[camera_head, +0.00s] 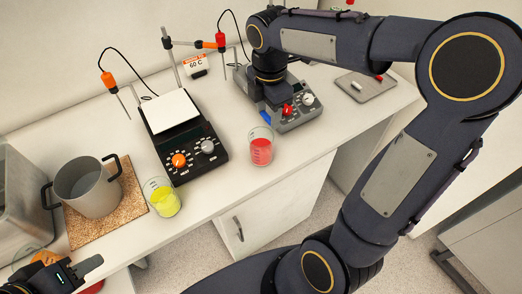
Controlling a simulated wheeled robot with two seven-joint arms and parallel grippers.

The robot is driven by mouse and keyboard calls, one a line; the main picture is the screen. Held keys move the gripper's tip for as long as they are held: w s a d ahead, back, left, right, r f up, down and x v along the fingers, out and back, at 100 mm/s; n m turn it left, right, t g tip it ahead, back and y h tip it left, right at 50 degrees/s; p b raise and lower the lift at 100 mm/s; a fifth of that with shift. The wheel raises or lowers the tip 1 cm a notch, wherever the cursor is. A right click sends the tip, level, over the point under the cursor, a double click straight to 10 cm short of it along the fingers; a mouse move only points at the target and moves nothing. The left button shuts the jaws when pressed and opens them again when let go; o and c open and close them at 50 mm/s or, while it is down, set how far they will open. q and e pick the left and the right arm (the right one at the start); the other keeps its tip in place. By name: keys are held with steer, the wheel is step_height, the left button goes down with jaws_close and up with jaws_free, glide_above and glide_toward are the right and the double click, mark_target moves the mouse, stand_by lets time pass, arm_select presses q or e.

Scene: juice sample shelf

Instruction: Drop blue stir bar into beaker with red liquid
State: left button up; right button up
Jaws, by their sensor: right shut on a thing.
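The beaker with red liquid (261,151) stands upright on the white bench, in front of the right stirrer. My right gripper (268,108) reaches down from above, behind and above this beaker. It is shut on the small blue stir bar (265,117), which shows just below it, apart from the red liquid. My own wrist hides most of the fingers. My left gripper (88,268) is at the bottom left, below the cork mat. Only part of it shows, so its opening is unclear.
A beaker with yellow liquid (163,199) stands near the bench's front edge. A hot plate (187,142) with a white top is behind it. A grey pot (88,188) stands on a cork mat (132,198). A grey tray (375,92) holds a white and a red bar.

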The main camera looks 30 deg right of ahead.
steer(key=o, duration=1)
steer(key=shift+o, duration=0.2)
steer(key=shift+r, duration=0.1)
step_height(320, 180, up, 8)
steer(key=shift+f, duration=0.1)
steer(key=shift+s, duration=0.1)
steer(key=s+a+f+m+t+y, duration=0.2)
steer(key=s+f+m, duration=0.2)
steer(key=s+m, duration=0.4)
steer(key=s+a+f+m+t+y, duration=0.1)
steer(key=s+a+f+m+t, duration=0.1)
steer(key=s+m, duration=0.6)
step_height(320, 180, down, 3)
steer(key=m+t, duration=0.1)
steer(key=m, duration=0.3)
steer(key=shift+s+a+r+m+t+y, duration=0.2)
steer(key=shift+s+m+t+y, duration=0.1)
steer(key=shift+s+y, duration=0.1)
